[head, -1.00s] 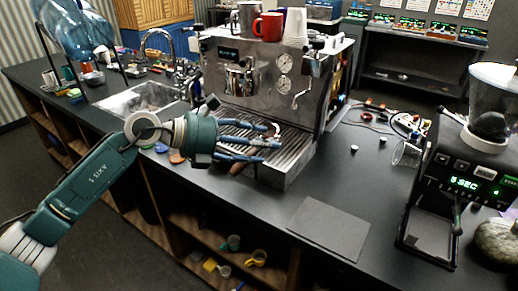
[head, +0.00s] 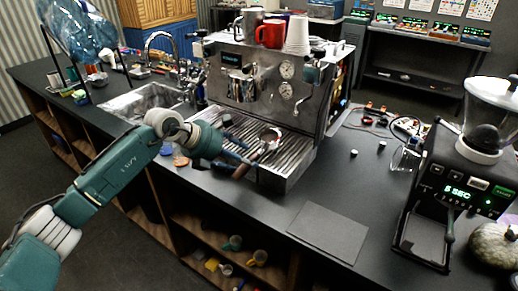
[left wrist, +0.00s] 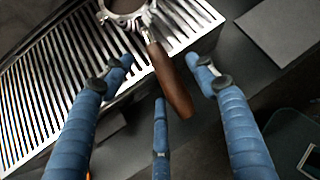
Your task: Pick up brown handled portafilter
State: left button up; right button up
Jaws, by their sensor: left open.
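The brown-handled portafilter (head: 268,137) lies on the drip tray of the espresso machine, its metal head on the slats. Its brown handle (left wrist: 174,84) points toward my left gripper in the left wrist view and sticks out past the tray's front edge. My left gripper (head: 243,157) is open at the front left of the drip tray (head: 285,180). In the left wrist view its blue fingers (left wrist: 160,72) are spread, with the handle between the two upper ones and the third finger below. Contact with the handle cannot be told. My right gripper is out of view.
The espresso machine (head: 272,75) stands behind the tray, with cups on top. A flat grey mat (head: 328,232) lies on the counter to the right, then a grinder (head: 465,175). A sink (head: 150,98) is at the left. Counter between tray and grinder is mostly clear.

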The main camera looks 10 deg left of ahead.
pick_arm(q)
jog(key=shift+x, duration=1)
jog(key=shift+a, duration=0.1)
jog(key=shift+c, duration=0.5)
jog(key=shift+r, duration=0.1)
grip_shut()
jog(key=shift+r, duration=0.1)
jog(key=shift+w+r, duration=0.1)
jog(key=shift+r, duration=0.55)
notch_tip(320, 180, up, 19)
jog(key=b, duration=0.3)
jog(key=shift+f+b, duration=0.15)
jog(key=shift+b, duration=0.2)
